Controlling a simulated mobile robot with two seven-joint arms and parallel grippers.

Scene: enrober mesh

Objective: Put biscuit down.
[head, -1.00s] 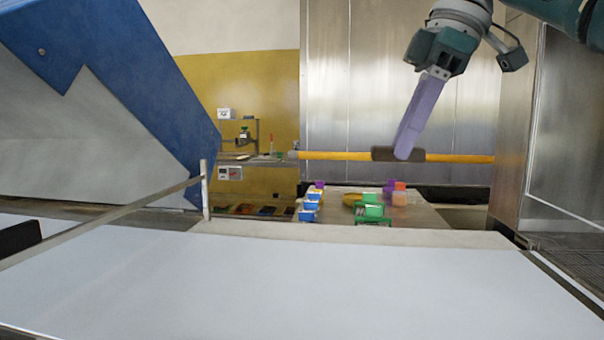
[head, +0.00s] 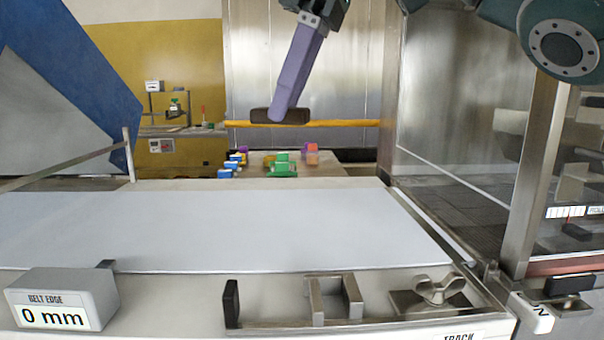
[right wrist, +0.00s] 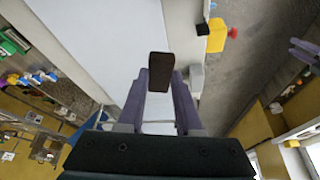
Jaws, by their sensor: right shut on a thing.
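My right gripper (head: 290,113) comes in from the top of the head view, with long purple fingers pointing down. It is shut on a dark brown biscuit (head: 262,115), a flat bar held level in the air. In the right wrist view the biscuit (right wrist: 159,67) sits between the purple fingertips, with the white belt behind it. The wide pale belt (head: 200,230) lies below and nearer in the head view, and nothing lies on its visible part.
A grey "BELT EDGE 0 mm" box (head: 65,300) and a metal bracket with a wing nut (head: 440,288) line the belt's near edge. A steel and glass housing (head: 470,170) stands right. Small coloured items (head: 282,165) sit beyond the belt.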

